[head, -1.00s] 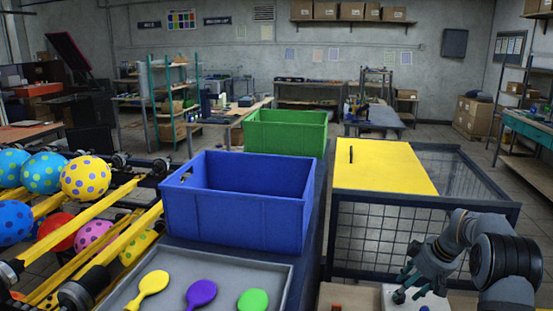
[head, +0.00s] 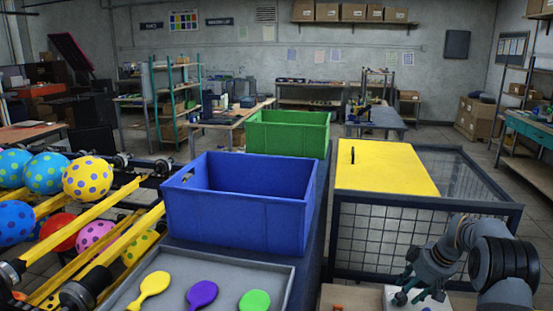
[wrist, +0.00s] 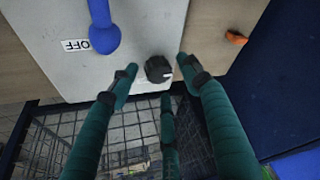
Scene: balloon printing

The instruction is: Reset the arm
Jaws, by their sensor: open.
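My gripper (head: 420,290) is at the lower right of the head view, over a white panel. In the wrist view my gripper (wrist: 160,78) has its teal fingers spread apart and empty. A black round knob (wrist: 158,69) on the white panel (wrist: 60,40) lies between and beyond the fingertips; I cannot tell whether any finger touches it. A blue handle (wrist: 103,35) and an "OFF" label (wrist: 75,45) are on the same panel. In the head view the knob is hard to make out behind the fingers.
A cage with a yellow lid (head: 385,167) stands just behind my arm. A blue crate (head: 240,215) and a green crate (head: 288,132) are to its left. A grey tray (head: 225,262) holds flat balloons. Spotted balloons (head: 88,178) sit on rails at far left. An orange piece (wrist: 235,38) is near the panel.

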